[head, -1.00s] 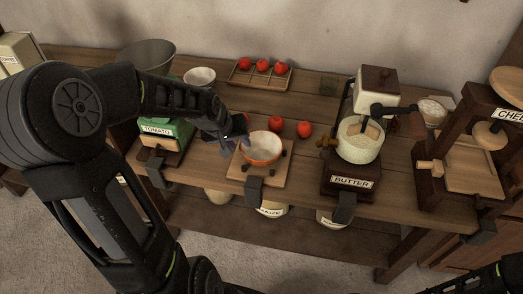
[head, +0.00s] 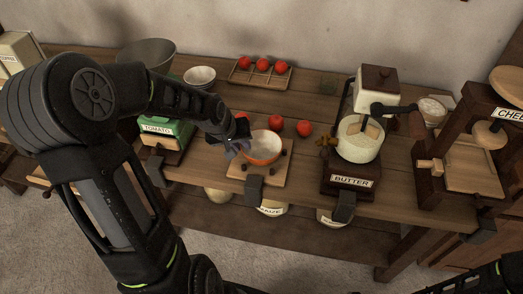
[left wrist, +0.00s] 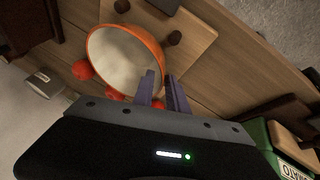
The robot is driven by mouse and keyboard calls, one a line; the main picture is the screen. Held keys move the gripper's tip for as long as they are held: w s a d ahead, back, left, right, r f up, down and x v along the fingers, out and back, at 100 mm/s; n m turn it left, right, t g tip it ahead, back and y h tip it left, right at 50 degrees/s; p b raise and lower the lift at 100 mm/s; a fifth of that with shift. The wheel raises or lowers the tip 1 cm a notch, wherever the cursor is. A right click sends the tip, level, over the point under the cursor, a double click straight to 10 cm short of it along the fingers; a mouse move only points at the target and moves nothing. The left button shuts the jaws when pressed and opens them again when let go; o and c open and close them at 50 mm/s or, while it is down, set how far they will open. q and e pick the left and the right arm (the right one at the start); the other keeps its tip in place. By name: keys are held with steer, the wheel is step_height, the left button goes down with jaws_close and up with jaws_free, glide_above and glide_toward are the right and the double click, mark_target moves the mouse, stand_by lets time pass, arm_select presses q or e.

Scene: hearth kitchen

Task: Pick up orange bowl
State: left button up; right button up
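The orange bowl (head: 264,152), with a white inside, stands upright on a small wooden board (head: 270,177) on the table. My left gripper (head: 238,150) is at the bowl's left rim. In the left wrist view the bowl (left wrist: 130,58) lies just beyond the left gripper's two fingers (left wrist: 163,86). The fingers are apart, with a narrow gap. One overlaps the bowl's rim in the picture and the other is outside it; I cannot tell whether they touch it. My right gripper is not in view; only part of my right arm shows at the lower right.
A green tomato machine (head: 170,133) stands left, a butter churn (head: 357,140) right. A white bowl (head: 199,78) and a tray of tomatoes (head: 260,83) are at the back. Dark clamps line the front edge.

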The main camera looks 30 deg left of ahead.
arm_select(q)
jaws_close()
stand_by(1.1)
